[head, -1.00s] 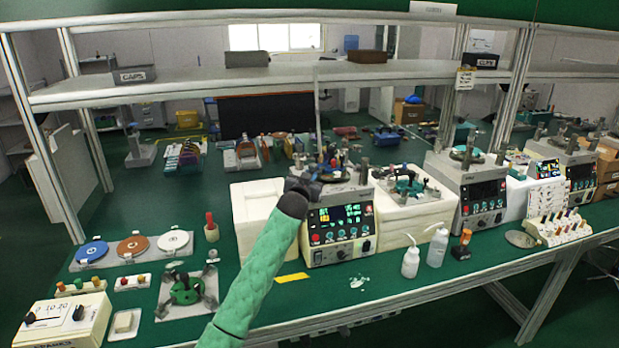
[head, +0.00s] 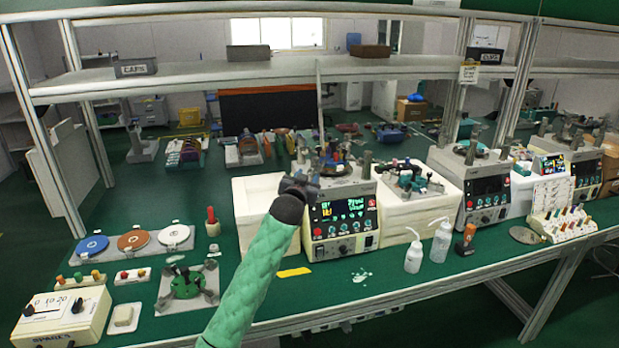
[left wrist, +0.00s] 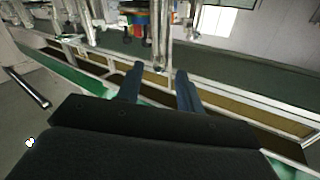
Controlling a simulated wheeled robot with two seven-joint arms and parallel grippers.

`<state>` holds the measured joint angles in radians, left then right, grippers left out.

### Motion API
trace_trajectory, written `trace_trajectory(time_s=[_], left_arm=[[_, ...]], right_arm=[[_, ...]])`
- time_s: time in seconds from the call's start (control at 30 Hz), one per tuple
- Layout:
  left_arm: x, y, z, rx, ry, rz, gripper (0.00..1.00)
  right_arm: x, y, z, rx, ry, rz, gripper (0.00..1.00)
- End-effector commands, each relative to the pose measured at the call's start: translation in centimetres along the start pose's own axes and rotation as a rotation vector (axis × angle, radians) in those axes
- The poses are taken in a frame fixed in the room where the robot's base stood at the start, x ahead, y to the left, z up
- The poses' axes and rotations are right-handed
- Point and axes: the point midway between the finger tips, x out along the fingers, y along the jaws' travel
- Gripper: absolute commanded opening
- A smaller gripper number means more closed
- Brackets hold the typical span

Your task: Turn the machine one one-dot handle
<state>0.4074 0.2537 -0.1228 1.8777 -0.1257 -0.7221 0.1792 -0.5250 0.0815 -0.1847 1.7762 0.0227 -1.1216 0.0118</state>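A lapping machine (head: 343,222) with a lit control panel stands at the middle of the green bench. Its top carries a round plate, upright posts and several small coloured parts. I cannot make out machine numbers or dots on any handle. My left gripper (head: 300,184) is in front of the machine's upper left corner, and my arm hides part of its left side. In the left wrist view my left gripper (left wrist: 157,76) has its two dark fingers apart, with nothing visibly held. A metal post (left wrist: 162,40) and blurred coloured parts show beyond the fingertips. My right gripper is out of view.
Two white bottles (head: 414,257) stand at the bench's front, right of the machine. More machines (head: 486,200) stand to the right. A shelf (head: 250,75) spans above. Coloured discs (head: 132,240) and a green fixture (head: 187,286) lie left. Bare bench surrounds the yellow strip (head: 294,272).

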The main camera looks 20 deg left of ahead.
Motion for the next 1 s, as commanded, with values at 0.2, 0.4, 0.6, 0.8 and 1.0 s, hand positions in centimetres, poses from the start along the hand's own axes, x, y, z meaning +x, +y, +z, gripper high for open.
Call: trace_trajectory(time_s=[0.2, 0.4, 0.6, 0.8, 1.0], left_arm=[[-1.3, 0.0, 0.0, 0.000, 0.001, 0.001, 0.37], [-1.4, 0.0, -0.1, -0.001, 0.000, 0.000, 0.37], [-1.4, 0.0, 0.0, -0.001, 0.000, 0.001, 0.37], [-1.9, 0.3, 0.9, -0.001, -0.017, 0.004, 0.37], [-5.8, 2.4, 6.8, -0.004, -0.138, 0.029, 0.37]], right_arm=[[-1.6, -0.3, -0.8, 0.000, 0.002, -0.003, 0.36], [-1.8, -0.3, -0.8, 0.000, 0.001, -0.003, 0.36], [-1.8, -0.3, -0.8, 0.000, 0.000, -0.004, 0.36], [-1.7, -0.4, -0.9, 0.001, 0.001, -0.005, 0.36], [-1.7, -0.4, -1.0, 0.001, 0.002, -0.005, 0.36]])
